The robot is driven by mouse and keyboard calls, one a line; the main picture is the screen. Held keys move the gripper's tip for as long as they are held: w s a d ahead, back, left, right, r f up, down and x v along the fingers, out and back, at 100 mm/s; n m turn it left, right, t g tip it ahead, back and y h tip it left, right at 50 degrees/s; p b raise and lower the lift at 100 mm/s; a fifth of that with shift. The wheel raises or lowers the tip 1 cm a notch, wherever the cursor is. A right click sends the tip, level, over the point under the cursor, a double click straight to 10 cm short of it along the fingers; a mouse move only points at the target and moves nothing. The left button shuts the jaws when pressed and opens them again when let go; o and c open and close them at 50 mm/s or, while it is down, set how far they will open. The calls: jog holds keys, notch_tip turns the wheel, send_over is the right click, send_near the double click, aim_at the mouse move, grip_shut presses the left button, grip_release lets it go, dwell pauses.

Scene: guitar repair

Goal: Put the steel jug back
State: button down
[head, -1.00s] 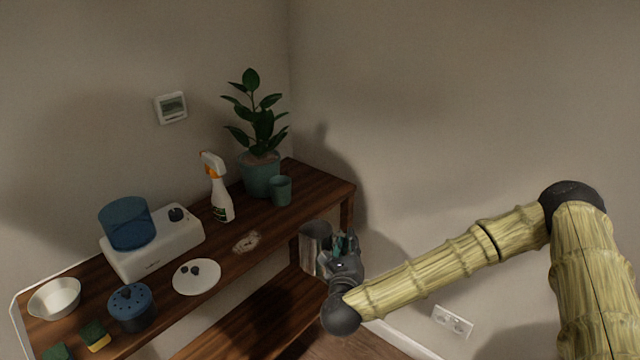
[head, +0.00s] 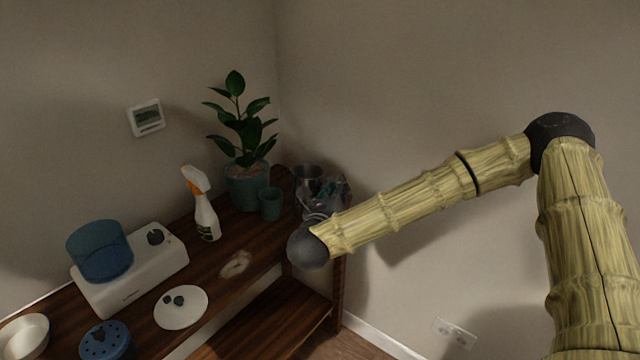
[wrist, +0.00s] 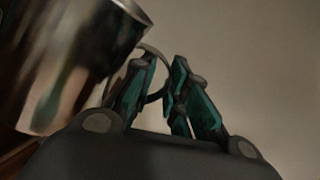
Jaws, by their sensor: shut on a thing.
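The steel jug (head: 308,176) is at the right end of the wooden shelf, partly hidden behind my gripper (head: 335,188). In the wrist view the shiny jug (wrist: 75,65) fills the left side and looks tilted. My gripper's green-padded fingers (wrist: 165,95) are shut on the jug's thin loop handle in that view. I cannot tell whether the jug's base touches the shelf top, since my gripper and wrist cover it.
The wooden shelf (head: 215,255) holds a green cup (head: 270,203) and a potted plant (head: 246,185) just left of the jug. A spray bottle (head: 203,210), a white appliance (head: 135,280) and a white plate (head: 181,307) stand further left. Walls close off the back and right.

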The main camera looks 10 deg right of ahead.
jog(key=shift+w+d+f+p, duration=0.35)
jog(key=shift+w+d+f, duration=0.4)
jog(key=shift+w, duration=1.7)
jog(key=shift+w+d+f+p, duration=0.4)
jog(key=shift+w+d+f, duration=0.35)
jog(key=shift+w, duration=1.7)
jog(key=shift+w+d+f+p, duration=0.35)
jog(key=shift+w+d+f, duration=0.4)
jog(key=shift+w, duration=1.7)
jog(key=shift+a+f, duration=0.15)
jog(key=shift+f, duration=0.05)
jog(key=shift+f, duration=0.1)
jog(key=c, duration=1.4)
grip_release()
jog(key=shift+s, duration=0.1)
jog(key=b+v, duration=0.1)
jog(key=v, duration=1.1)
jog(key=shift+b, duration=0.35)
